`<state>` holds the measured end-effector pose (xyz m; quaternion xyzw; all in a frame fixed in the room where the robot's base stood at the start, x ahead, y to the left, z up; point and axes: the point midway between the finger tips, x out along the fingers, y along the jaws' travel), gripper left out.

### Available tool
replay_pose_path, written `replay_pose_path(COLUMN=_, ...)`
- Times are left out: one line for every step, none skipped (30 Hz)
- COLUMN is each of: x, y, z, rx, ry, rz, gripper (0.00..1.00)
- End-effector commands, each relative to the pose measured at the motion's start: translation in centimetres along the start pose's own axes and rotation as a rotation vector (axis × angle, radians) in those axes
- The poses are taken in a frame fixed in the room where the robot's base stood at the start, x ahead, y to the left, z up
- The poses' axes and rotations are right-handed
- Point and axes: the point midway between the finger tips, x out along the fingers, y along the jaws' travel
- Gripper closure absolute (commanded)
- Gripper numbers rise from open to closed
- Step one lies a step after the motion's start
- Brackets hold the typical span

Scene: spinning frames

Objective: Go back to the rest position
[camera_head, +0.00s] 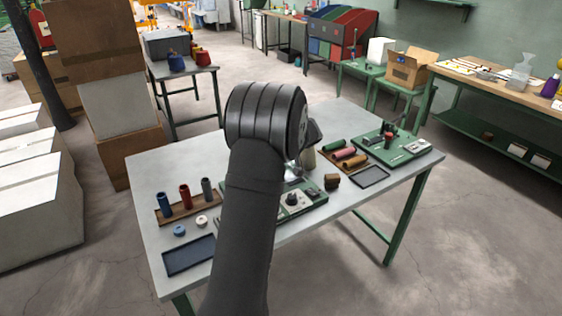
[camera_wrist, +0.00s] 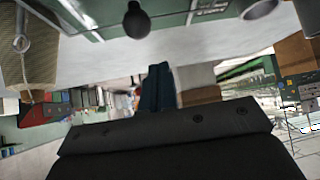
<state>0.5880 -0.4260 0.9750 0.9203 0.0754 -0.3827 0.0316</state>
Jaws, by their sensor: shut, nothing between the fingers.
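My arm rises from the bottom of the head view over the work table (camera_head: 150,172), and its thick black wrist hides the middle of the table. My gripper is mostly hidden behind it there. In the wrist view my gripper (camera_wrist: 157,72) shows as two dark fingers closed together, with nothing between them. The wrist view appears upside down, with the table top along its upper edge. A beige textured cone-like piece (camera_wrist: 32,55) is at the left there, apart from the fingers. A dark round knob (camera_wrist: 137,20) is above the fingers in that picture.
Upright spools (camera_head: 185,196) stand on a wooden strip at the left, near a dark blue tray (camera_head: 190,256). A green machine base (camera_head: 297,203) is partly behind my arm. Coloured rolls (camera_head: 343,152), a dark tray (camera_head: 371,177) and another green device (camera_head: 393,150) are at the right.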

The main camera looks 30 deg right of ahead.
Motion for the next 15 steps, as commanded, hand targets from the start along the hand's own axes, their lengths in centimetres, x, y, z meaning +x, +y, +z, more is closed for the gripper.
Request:
replay_pose_path(x=-1.9, y=0.3, z=0.2, rx=0.004, ry=0.001, rz=0.007, gripper=1.0)
replay_pose_path(x=-2.7, y=0.2, z=0.1, rx=0.003, ry=0.002, rz=0.008, gripper=1.0)
replay_pose_path(x=-3.6, y=0.3, z=0.2, rx=0.002, ry=0.002, rz=0.008, gripper=1.0)
replay_pose_path(x=-4.3, y=0.2, z=0.2, rx=0.003, ry=0.002, rz=0.007, gripper=1.0)
replay_pose_path(x=-5.0, y=0.2, z=0.2, rx=0.003, ry=0.001, rz=0.007, gripper=1.0)
replay_pose_path(x=-5.8, y=0.2, z=0.1, rx=0.003, ry=0.002, rz=0.007, gripper=1.0)
replay_pose_path(x=-6.4, y=0.2, z=0.1, rx=0.003, ry=0.002, rz=0.006, gripper=1.0)
replay_pose_path(x=-6.9, y=0.2, z=0.1, rx=0.003, ry=0.002, rz=0.006, gripper=1.0)
replay_pose_path(x=-7.6, y=0.2, z=0.1, rx=0.003, ry=0.002, rz=0.007, gripper=1.0)
replay_pose_path(x=-8.0, y=0.2, z=0.1, rx=0.003, ry=0.002, rz=0.007, gripper=1.0)
replay_pose_path(x=-8.3, y=0.2, z=0.1, rx=0.003, ry=0.002, rz=0.006, gripper=1.0)
replay_pose_path(x=-8.8, y=0.1, z=0.2, rx=0.003, ry=0.001, rz=0.004, gripper=1.0)
replay_pose_path(x=-9.0, y=0.1, z=0.2, rx=0.003, ry=0.001, rz=0.004, gripper=1.0)
replay_pose_path(x=-9.3, y=0.1, z=0.2, rx=0.003, ry=0.001, rz=0.005, gripper=1.0)
replay_pose_path(x=-9.5, y=0.1, z=0.2, rx=0.003, ry=0.001, rz=0.005, gripper=1.0)
